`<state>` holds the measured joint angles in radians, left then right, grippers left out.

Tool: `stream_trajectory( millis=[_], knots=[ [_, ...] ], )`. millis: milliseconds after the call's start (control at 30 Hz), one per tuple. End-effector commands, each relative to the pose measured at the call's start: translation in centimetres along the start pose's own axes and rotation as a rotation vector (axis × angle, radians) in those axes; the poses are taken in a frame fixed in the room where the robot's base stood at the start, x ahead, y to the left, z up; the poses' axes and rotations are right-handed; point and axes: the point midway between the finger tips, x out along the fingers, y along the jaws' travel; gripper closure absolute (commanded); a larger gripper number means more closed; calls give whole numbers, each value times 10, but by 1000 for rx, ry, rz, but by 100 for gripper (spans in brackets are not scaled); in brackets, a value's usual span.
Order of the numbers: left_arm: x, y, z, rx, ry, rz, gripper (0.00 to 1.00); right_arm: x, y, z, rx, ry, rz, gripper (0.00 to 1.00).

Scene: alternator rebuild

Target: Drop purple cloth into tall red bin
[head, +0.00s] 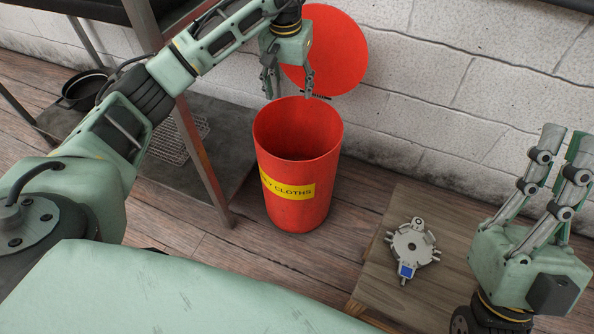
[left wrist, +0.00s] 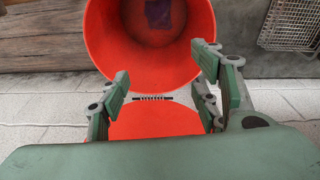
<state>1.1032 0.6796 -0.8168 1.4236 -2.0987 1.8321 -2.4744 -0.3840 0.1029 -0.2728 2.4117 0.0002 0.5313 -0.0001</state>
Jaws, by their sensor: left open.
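The tall red bin (head: 298,205) stands on the floor with its round red lid (head: 330,50) tipped open against the wall. A yellow label on its front reads in part "CLOTHS". The purple cloth (left wrist: 158,12) lies on the bottom inside the bin, in the left wrist view, cut by the top edge of the picture. The bin's front wall hides it in the head view. My left gripper (head: 289,88) is open and empty, above the bin's back rim near the hinge. My right gripper (head: 562,165) points upward at the right; its finger gap is unclear.
A low wooden table (head: 355,285) at the right carries a grey metal part (head: 412,245). A metal shelf at the left holds a black pot (head: 82,92) and a wire basket (head: 180,140). The white block wall is close behind the bin.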

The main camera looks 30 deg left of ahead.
Motion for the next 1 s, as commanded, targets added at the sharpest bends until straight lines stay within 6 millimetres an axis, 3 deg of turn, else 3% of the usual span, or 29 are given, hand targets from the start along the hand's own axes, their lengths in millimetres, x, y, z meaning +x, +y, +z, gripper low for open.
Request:
stream_trajectory(
  millis=[200,367,1000],
  knots=[
    [-44,-1,0,0,2,-2,42,0,0,0,0,0,0,100],
    [-62,0,0,0,1,-1,42,0,0,0,0,0,0,100],
    [-66,0,0,1,-2,-1,42,0,0,0,0,0,0,100]
  ],
)
